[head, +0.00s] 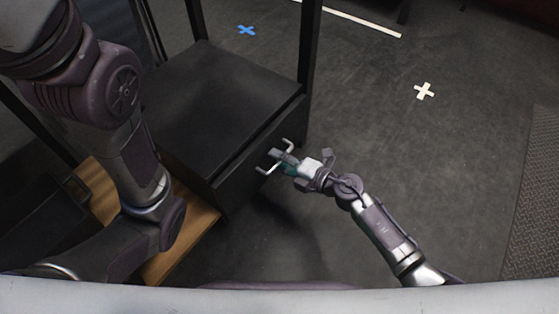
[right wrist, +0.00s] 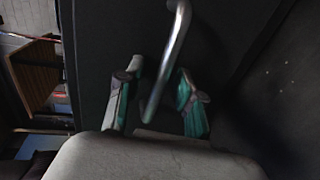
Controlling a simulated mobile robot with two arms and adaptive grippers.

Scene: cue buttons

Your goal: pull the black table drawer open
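The black drawer (head: 235,184) is in the dark table unit, its front facing lower right in the head view; it looks flush with the unit. Its silver bar handle (head: 266,171) stands out from the front and also shows in the right wrist view (right wrist: 174,55). My right gripper (head: 279,160) is at the handle. In the right wrist view its two teal-padded fingers (right wrist: 157,103) are apart, with the lower end of the handle between them. I see gaps beside the bar, so it does not look clamped. My left arm crosses the left side; its gripper is out of view.
The black table top (head: 215,85) is bare, with dark posts at its far corners. A wooden board (head: 190,226) lies beside the unit at lower left.

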